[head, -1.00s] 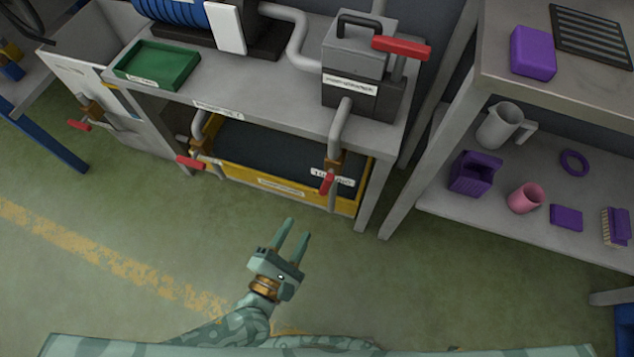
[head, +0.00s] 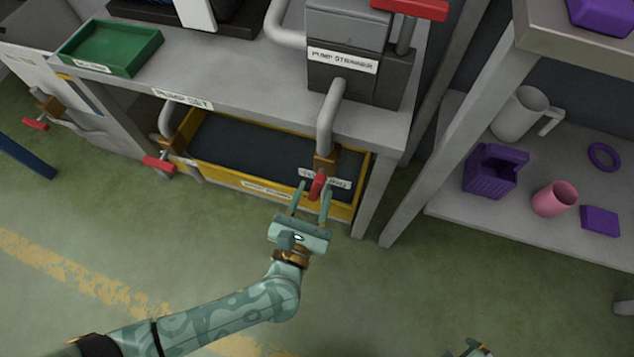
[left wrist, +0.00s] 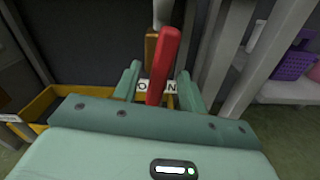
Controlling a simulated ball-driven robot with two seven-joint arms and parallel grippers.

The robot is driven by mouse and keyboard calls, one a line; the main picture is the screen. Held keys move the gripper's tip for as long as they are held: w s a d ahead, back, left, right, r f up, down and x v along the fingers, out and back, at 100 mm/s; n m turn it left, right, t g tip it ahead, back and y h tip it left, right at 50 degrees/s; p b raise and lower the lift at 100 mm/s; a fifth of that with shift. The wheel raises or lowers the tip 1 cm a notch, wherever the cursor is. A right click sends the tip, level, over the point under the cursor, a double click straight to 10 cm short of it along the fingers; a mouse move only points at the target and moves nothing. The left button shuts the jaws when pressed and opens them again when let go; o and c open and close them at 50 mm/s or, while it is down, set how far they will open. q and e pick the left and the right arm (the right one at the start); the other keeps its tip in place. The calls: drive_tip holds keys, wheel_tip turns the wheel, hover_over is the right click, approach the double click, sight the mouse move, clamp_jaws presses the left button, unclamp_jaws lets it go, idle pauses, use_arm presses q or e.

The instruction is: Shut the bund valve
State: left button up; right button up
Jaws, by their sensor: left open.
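A valve with a red lever handle (head: 318,185) hangs on a grey pipe (head: 330,115) under the bench, in front of the yellow bund tray (head: 363,190). My left gripper (head: 311,198) is open, its two fingers on either side of this handle. The left wrist view shows the red handle (left wrist: 163,65) standing between the fingers with gaps on both sides. A white plate (left wrist: 170,87) behind it is partly covered; an O and an N show. A piece of my right gripper (head: 472,349) shows at the bottom edge; its fingers cannot be made out.
Two more red-handled valves are to the left: one by the tray's left end (head: 158,164), one farther left (head: 36,124). A bench leg (head: 372,195) stands close to the right. A shelf (head: 470,210) holds purple and pink items. The green floor in front is clear.

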use_arm(q)
drive_tip(key=shift+x, duration=1.4)
use_arm(e)
drive_tip(key=shift+w+a+r+t+y, duration=0.2)
drive_tip(key=shift+w+a+t+y, duration=0.1)
drive_tip(key=shift+w+a, duration=0.35)
use_arm(q)
clamp_jaws()
